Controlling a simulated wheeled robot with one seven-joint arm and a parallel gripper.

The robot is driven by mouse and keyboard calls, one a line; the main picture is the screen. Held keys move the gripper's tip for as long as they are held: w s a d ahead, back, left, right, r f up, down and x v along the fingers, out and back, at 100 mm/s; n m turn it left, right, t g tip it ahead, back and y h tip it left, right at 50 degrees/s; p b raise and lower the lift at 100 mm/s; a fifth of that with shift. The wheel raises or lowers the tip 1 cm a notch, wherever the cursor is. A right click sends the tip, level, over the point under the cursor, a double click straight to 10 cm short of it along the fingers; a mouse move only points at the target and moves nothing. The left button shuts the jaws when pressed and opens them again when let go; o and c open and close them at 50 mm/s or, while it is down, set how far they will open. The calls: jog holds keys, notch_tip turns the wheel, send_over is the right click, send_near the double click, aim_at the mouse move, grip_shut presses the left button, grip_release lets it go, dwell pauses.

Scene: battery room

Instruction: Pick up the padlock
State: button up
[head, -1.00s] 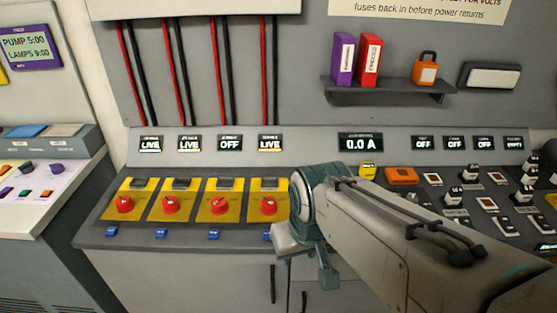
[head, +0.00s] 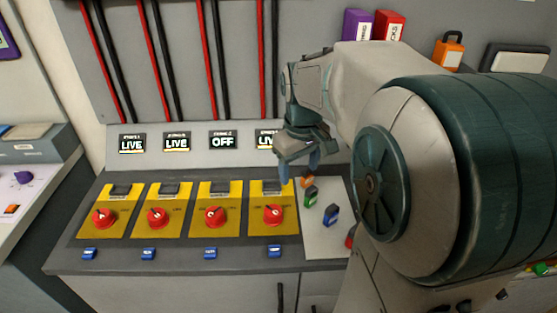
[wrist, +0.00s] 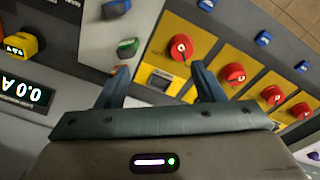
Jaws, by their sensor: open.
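The orange padlock (head: 449,52) with a dark shackle stands upright at the back right in the head view, beside the red binder. My arm covers most of the shelf under it. My gripper (head: 300,172) is well to the left of the padlock and lower, pointing down over the control desk. In the wrist view my gripper (wrist: 160,84) has its two fingers spread apart with nothing between them. The padlock is not in the wrist view.
Yellow plates with red rotary knobs (head: 216,217) line the desk. Small green (head: 310,196) and blue (head: 331,214) switches sit below my gripper.

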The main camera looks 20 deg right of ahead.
jog(key=n+g+b, duration=0.1)
jog(key=n, duration=0.1)
send_over(312, 188)
notch_tip(312, 188, down, 3)
jog(key=f, duration=0.8)
jog(key=shift+w+a+f, duration=0.1)
jog(key=shift+a+f, duration=0.2)
jog(key=shift+d+f, duration=0.15)
jog(key=shift+f, duration=1.2)
jog(key=shift+d+f, duration=0.1)
jog(key=shift+f, duration=1.25)
jog(key=c, duration=1.1)
